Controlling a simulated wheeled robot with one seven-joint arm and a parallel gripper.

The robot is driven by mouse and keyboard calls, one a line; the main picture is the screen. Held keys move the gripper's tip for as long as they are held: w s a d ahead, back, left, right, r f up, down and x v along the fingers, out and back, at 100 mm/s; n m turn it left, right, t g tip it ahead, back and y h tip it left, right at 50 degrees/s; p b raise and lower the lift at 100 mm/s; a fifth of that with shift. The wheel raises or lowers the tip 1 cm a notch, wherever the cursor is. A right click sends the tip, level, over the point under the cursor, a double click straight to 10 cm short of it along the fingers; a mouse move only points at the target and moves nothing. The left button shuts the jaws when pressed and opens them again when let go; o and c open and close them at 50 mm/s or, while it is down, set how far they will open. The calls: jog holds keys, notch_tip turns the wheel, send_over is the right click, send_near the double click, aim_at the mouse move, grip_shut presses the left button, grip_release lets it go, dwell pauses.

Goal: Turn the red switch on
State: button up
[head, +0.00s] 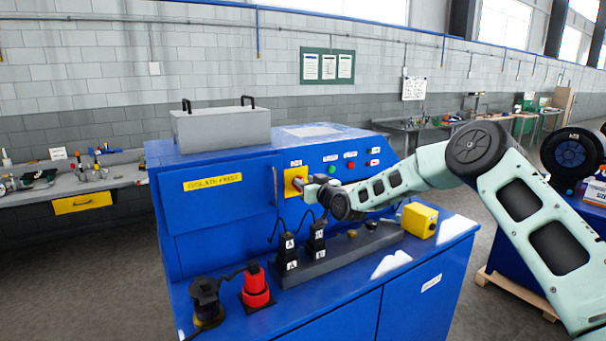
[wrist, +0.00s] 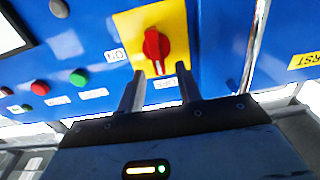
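The red switch (wrist: 156,45) is a rotary knob on a yellow plate (wrist: 178,18) on the blue machine's front panel. In the wrist view its handle points roughly down the picture, towards my gripper. My gripper (wrist: 161,76) is open, its two fingers apart and the lower end of the handle lined up between them. I cannot tell whether the fingers touch it. In the head view my gripper (head: 311,187) is just in front of the yellow plate (head: 290,185) and hides most of the switch. Small white tags sit beside and below the plate in the wrist view.
A green button (wrist: 79,77) and a red button (wrist: 40,88) are on the same panel. Black plugs (head: 291,250), a red plug (head: 255,288) and a yellow box (head: 419,220) stand on the ledge below. A grey box (head: 222,130) sits on top of the machine.

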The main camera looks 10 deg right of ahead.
jog(key=shift+p+x, duration=0.3)
jog(key=shift+x, duration=0.75)
grip_shut()
jog(key=shift+f+b, duration=0.15)
jog(key=shift+b, duration=0.4)
jog(key=m+b, duration=0.6)
jog(key=b, duration=0.2)
jog(key=d+f+m+b, duration=0.1)
jog(key=m+b, duration=0.5)
jog(key=b, duration=0.3)
jog(key=d+f+m+b, duration=0.1)
jog(key=m+b, duration=0.5)
jog(key=b, duration=0.3)
jog(key=shift+w, duration=0.35)
